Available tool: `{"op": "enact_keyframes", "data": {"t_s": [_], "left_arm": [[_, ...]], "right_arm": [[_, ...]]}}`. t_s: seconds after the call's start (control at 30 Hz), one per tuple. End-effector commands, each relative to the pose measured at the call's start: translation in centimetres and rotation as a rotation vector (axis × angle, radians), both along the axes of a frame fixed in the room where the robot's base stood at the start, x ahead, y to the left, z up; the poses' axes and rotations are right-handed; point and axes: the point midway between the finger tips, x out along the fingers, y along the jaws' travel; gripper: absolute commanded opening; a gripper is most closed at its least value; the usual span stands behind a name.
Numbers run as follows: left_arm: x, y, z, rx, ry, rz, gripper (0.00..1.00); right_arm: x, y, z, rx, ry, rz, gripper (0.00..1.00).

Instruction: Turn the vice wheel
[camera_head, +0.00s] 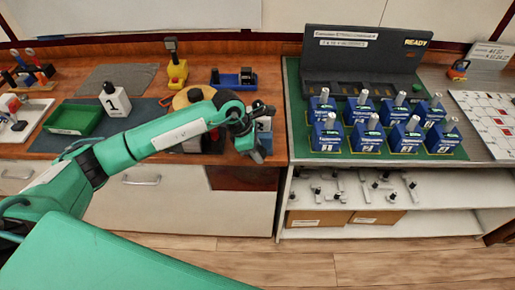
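My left gripper (262,132) is at the front right of the wooden bench, its dark fingers apart, one above the other. A grey and blue block (264,124) stands right behind and beside the fingers, partly hidden by them; I cannot tell whether they touch it. A blue device with dark upright blocks (234,78) lies farther back on the bench and looks like a small vice. No wheel can be made out clearly on either one. My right gripper is not in view.
A yellow disc (187,98) lies partly behind my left arm. A green tray (73,119), a white block marked 1 (115,101) and a yellow-based device (177,73) stand left. Several blue breakers (325,133) fill the green mat at right. A shelf (350,190) is below.

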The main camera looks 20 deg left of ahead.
Motion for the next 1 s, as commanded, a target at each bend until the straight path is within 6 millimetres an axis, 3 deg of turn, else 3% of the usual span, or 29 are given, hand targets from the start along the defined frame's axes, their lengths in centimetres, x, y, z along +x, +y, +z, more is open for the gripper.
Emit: {"op": "enact_keyframes", "data": {"t_s": [0.27,0.4,0.43,0.77,1.0], "left_arm": [[0.0,-0.1,-0.1,-0.001,0.0,0.0,0.31],[0.0,-0.1,-0.1,-0.001,-0.001,-0.001,0.03],[0.0,-0.1,-0.1,-0.001,-0.001,-0.001,0.01],[0.1,-0.2,-0.2,0.052,0.011,-0.003,0.01],[0.0,-0.2,0.0,0.063,0.018,-0.001,0.01]], "right_arm": [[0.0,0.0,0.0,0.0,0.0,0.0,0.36],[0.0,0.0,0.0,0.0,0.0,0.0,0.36],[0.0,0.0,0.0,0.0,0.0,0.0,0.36],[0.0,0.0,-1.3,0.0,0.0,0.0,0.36],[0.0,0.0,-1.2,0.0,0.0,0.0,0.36]]}}
